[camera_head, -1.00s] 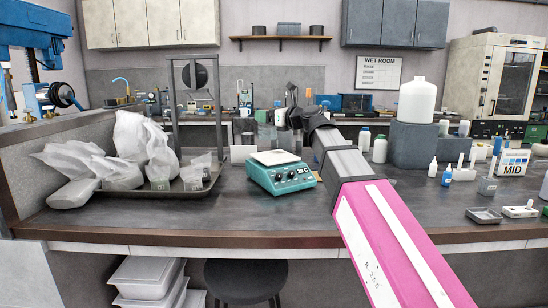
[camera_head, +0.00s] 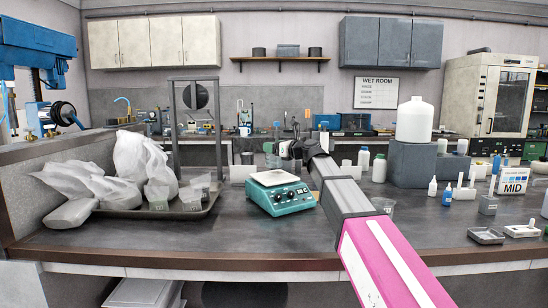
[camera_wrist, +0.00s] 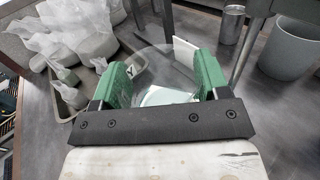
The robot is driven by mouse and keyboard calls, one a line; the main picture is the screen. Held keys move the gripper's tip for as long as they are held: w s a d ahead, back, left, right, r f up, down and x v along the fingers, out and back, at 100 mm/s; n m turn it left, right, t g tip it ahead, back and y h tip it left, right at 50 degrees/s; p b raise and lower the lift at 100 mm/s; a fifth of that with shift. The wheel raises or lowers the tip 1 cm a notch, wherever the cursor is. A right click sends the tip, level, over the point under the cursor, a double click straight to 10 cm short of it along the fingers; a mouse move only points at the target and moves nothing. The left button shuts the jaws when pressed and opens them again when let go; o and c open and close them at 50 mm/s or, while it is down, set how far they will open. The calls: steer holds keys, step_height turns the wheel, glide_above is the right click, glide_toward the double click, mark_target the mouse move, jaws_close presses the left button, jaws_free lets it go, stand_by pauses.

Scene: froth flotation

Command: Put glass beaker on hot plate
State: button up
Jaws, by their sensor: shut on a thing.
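The hot plate (camera_head: 281,198) is a teal box with dials and a white top, standing on the bench left of my arm in the head view. My gripper (camera_head: 279,150) is behind and just above it, shut on the clear glass beaker (camera_head: 271,160). In the wrist view, the green fingers of my gripper (camera_wrist: 158,80) press on both sides of the beaker (camera_wrist: 152,58), which looks upright. A pale square shows through the glass, probably the hot plate top. I cannot tell whether the beaker touches the hot plate.
A tray (camera_head: 205,208) with bagged items lies left of the hot plate, and a dark metal frame (camera_head: 219,135) stands behind. Another clear vessel (camera_head: 384,205) stands right of my arm. Bottles and a grey block (camera_head: 412,166) are farther right. The bench front is clear.

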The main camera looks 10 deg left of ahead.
steer(key=shift+f, duration=1.9)
steer(key=shift+f, duration=0.1)
steer(key=o, duration=1)
steer(key=shift+s+d, duration=0.1)
steer(key=shift+d, duration=0.1)
steer(key=v, duration=1.1)
steer(key=shift+s+d, duration=0.15)
steer(key=shift+d, duration=0.15)
